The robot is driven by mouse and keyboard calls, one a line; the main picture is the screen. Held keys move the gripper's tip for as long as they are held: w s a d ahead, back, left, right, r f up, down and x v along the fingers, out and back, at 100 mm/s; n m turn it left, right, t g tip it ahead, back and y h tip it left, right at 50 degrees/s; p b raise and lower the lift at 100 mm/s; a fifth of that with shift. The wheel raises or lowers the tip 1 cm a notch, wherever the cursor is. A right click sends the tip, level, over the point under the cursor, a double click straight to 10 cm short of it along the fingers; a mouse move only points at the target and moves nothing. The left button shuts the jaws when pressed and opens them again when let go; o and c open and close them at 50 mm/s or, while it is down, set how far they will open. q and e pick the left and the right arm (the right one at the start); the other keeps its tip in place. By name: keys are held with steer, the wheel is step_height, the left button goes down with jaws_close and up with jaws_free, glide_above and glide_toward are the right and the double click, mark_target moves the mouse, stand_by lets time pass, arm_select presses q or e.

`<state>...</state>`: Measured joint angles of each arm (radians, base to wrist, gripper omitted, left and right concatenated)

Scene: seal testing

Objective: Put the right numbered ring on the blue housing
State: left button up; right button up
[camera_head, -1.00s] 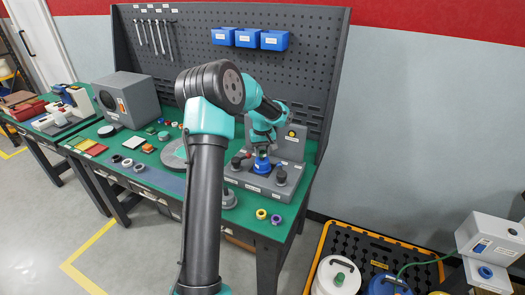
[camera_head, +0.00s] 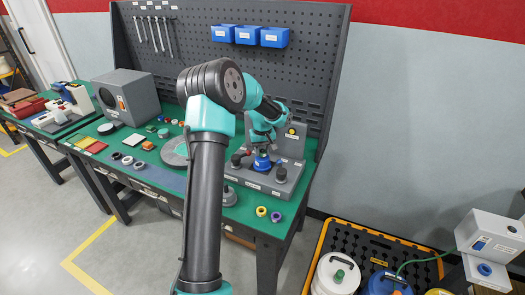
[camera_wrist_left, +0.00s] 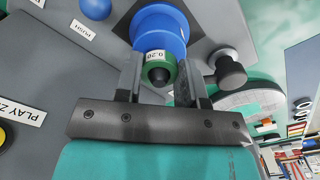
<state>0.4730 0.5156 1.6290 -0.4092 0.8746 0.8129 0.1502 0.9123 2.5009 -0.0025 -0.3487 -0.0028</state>
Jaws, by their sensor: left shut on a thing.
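The blue housing (camera_head: 262,164) stands on a grey test fixture (camera_head: 262,180) at the right end of the green bench. In the left wrist view the blue housing (camera_wrist_left: 160,27) is large at the top centre. A green ring (camera_wrist_left: 156,64) labelled "0.20" sits against the housing's end, around a dark tip (camera_wrist_left: 158,76). My left gripper (camera_wrist_left: 158,72) is shut on the green ring, with one finger on each side of it. In the head view my left gripper (camera_head: 262,148) is small above the housing. My right gripper is not in view.
A yellow ring (camera_head: 261,211) and a purple ring (camera_head: 276,216) lie near the bench's front edge. Dark knobs (camera_head: 281,174) stand beside the housing. Several small parts, a round grey plate (camera_head: 175,152) and a speaker-like box (camera_head: 127,97) are farther left.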

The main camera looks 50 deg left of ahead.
arm_select(q)
steer(key=shift+f, duration=0.7)
stand_by(1.0)
steer(key=o, duration=1)
steer(key=shift+r, duration=0.1)
steer(key=shift+r, duration=4.45)
